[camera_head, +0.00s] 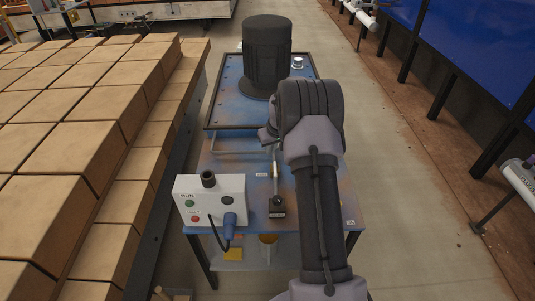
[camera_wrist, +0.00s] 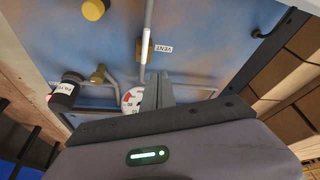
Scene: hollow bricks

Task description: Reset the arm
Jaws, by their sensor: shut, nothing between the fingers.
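My gripper (camera_wrist: 160,88) shows in the wrist view with its two grey fingers together and nothing between them. It points at a blue, worn panel (camera_wrist: 210,50) with pipes and fittings. The fingers overlap part of a round gauge (camera_wrist: 131,98) in the picture; I cannot tell whether they touch it. In the head view, my dark arm rises from the lower right over the blue-topped bench (camera_head: 325,215). My fingers cannot be made out there.
Stacked tan bricks (camera_head: 85,105) fill the left side. A white control box (camera_head: 212,200) stands on the bench's near left corner. A black cylinder (camera_head: 266,55) stands behind my arm. Blue panels (camera_head: 465,45) line the right. Concrete floor (camera_head: 405,200) between is clear.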

